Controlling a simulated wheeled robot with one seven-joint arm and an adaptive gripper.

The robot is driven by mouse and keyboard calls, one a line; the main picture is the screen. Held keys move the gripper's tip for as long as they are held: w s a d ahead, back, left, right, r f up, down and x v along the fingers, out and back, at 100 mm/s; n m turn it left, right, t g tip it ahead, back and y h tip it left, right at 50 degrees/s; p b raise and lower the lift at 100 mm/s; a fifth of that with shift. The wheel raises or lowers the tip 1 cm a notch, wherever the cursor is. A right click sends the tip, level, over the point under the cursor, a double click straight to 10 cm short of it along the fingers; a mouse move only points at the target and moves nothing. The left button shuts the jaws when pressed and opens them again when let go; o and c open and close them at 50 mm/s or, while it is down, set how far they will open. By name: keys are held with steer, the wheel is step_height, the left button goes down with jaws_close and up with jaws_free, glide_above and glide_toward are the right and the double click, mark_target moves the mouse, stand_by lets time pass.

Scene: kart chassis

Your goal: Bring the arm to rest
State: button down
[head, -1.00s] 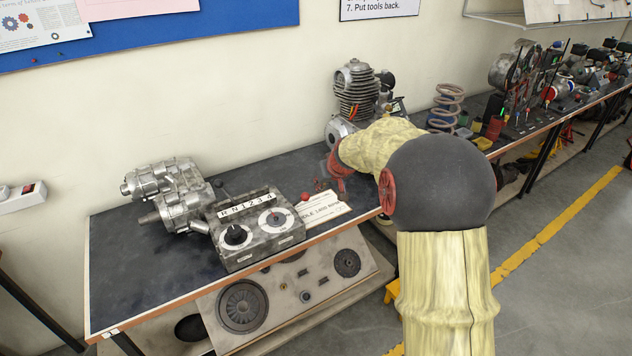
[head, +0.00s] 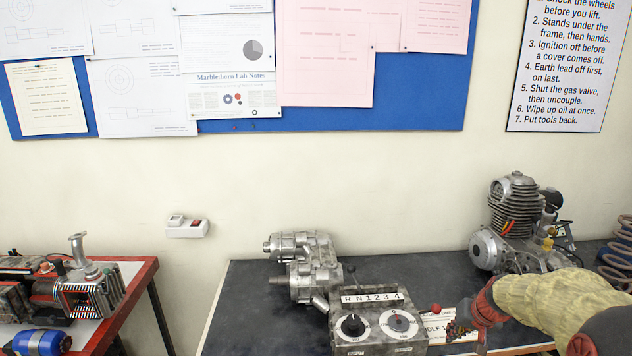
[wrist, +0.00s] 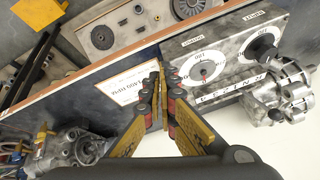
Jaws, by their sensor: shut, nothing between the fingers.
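My gripper (head: 459,328) is at the lower right of the head view, at the end of my arm in its pale yellow sleeve. It is just right of the grey control box (head: 378,328), by a white card (head: 438,325). In the wrist view my gripper (wrist: 162,70) has its fingers together with nothing between them. The card (wrist: 118,86) lies beyond the fingers, and the box with its dials (wrist: 203,70) is to their right. I cannot tell whether the fingers touch anything.
The dark bench (head: 250,290) also holds a metal gearbox (head: 303,262) and a finned engine (head: 515,225) by the wall. A red-edged table (head: 128,290) with parts stands at the left, across a gap. The bench's front edge (wrist: 80,82) crosses the wrist view.

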steer(key=s+a+r+n, duration=0.1)
steer(key=s+a+r, duration=0.4)
steer(key=s, duration=0.5)
steer(key=s+a+r+n, duration=0.1)
steer(key=s+a+r, duration=0.3)
steer(key=s+a, duration=0.4)
steer(key=s+a+r+n, duration=0.1)
steer(key=s+a+r, duration=0.4)
steer(key=s, duration=0.9)
steer(key=shift+s+a+r+n+h, duration=0.2)
steer(key=shift+a+r+n+h, duration=0.1)
steer(key=shift+a, duration=0.45)
